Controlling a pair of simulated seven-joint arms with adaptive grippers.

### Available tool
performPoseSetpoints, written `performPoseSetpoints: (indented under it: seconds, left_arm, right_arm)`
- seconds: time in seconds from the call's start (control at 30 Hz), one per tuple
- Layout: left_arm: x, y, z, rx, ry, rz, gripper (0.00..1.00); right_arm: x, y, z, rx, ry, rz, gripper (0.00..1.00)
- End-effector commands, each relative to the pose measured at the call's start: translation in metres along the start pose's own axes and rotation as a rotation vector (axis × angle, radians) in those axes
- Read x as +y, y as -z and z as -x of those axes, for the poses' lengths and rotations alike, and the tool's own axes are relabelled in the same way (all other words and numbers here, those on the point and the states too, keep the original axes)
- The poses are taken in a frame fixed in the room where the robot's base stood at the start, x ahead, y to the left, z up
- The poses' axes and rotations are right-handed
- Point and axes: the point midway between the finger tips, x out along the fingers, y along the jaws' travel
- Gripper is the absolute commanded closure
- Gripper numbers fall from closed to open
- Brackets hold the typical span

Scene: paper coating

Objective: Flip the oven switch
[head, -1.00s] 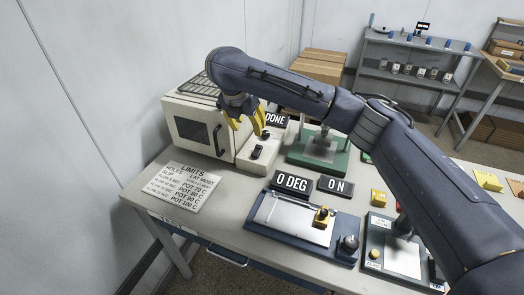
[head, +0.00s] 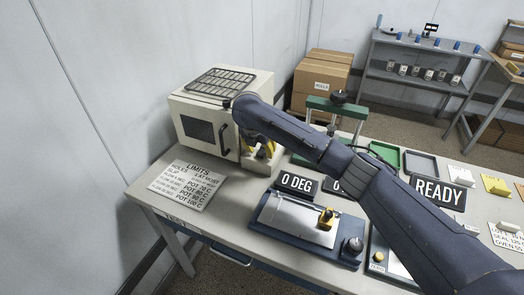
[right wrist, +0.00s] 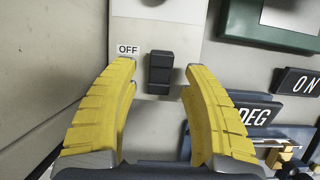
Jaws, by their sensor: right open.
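The beige oven (head: 198,131) stands at the left back of the table, with a dark window and door handle. Its switch (right wrist: 160,72) is a black rocker on a pale panel at the oven's right side, beside an "OFF" label (right wrist: 128,49). My right gripper (head: 258,150) is at this panel. In the right wrist view its yellow fingers (right wrist: 162,84) are open, with the switch framed between the tips. Whether a finger touches it I cannot tell. In the head view the gripper hides most of the panel. My left gripper is not in view.
A limits card (head: 187,186) lies in front of the oven. A "0 DEG" sign (head: 297,184) and a blue coating device (head: 290,220) lie to the right. A green-framed press (head: 322,106) stands behind my right arm. A "READY" sign (head: 440,192) is further right.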

Motion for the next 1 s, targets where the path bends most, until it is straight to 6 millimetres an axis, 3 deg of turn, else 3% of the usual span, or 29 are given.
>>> performPoseSetpoints:
  seconds: [0.2, 0.6, 1.0]
  left_arm:
    - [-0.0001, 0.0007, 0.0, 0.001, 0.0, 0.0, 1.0]
    - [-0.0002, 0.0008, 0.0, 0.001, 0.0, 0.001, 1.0]
    - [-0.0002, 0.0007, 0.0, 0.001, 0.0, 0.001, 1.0]
  right_arm:
    - [-0.0002, 0.0006, -0.0124, 0.0, 0.001, 0.0, 0.53]
    - [0.0, 0.0004, -0.0142, 0.0, 0.0, 0.001, 0.54]
    - [0.0, 0.0003, -0.0139, -0.001, 0.0, 0.001, 1.0]
